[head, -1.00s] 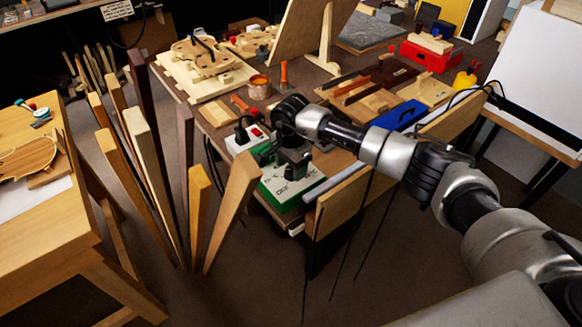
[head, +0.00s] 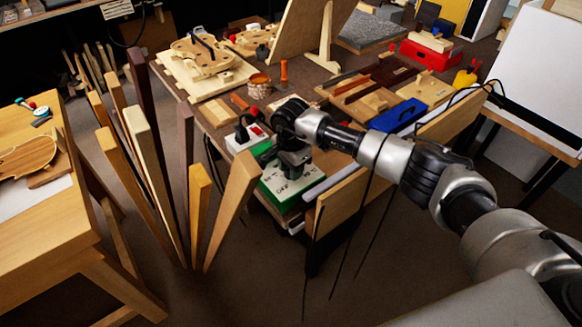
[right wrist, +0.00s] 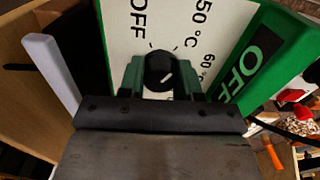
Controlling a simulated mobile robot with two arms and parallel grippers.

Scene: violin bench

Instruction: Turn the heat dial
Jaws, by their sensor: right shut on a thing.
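The heat dial (right wrist: 158,66) is a small black knob with a short white mark, on the white top of a green-edged box (right wrist: 262,62). In the right wrist view, "OFF" and temperature figures are printed around it. The box also shows in the head view (head: 277,187), near the bench corner. My right gripper (head: 290,172) comes down over the box and hides the dial there. In the right wrist view the green fingers of my right gripper (right wrist: 160,78) are on both sides of the dial, shut on it. My left gripper is out of view.
A white power strip with a red switch (head: 254,131) sits behind the box. Upright wood boards (head: 232,203) stand close to its left. A blue tray (head: 398,116) and wood pieces lie further along the bench. A wooden board (head: 340,201) stands at the bench's front edge.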

